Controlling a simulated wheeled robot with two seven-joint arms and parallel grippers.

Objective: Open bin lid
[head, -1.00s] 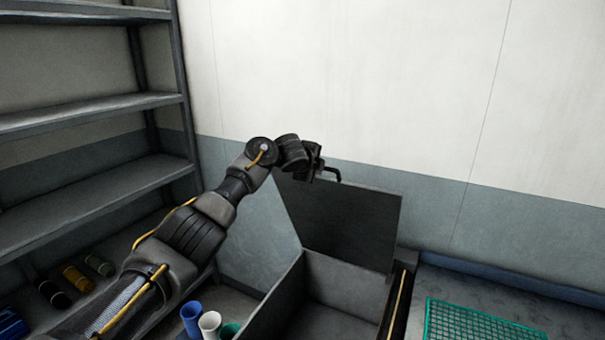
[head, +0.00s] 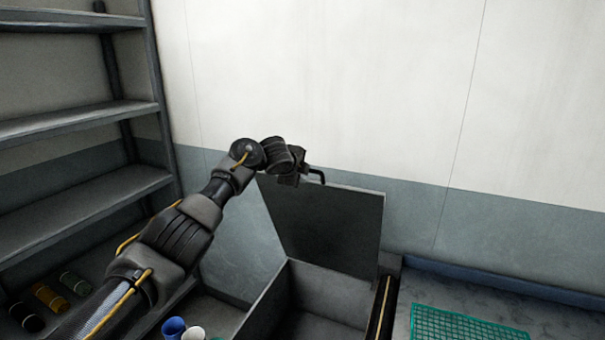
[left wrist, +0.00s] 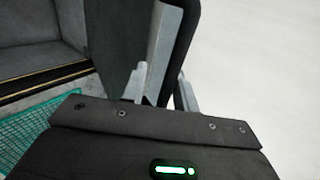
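The grey bin (head: 268,302) stands at the lower middle of the head view, and its inside shows. Its dark lid (head: 335,225) stands raised at the back, roughly upright near the wall. A black bent handle (head: 317,173) shows at the lid's top edge. My right gripper is out of view.
Grey shelves (head: 80,125) stand at the left, with several rolls on the lowest level. A blue cup (head: 173,328) and a white cup (head: 194,333) stand left of the bin. Green netting (head: 465,325) lies to the right. The wall is close behind the lid.

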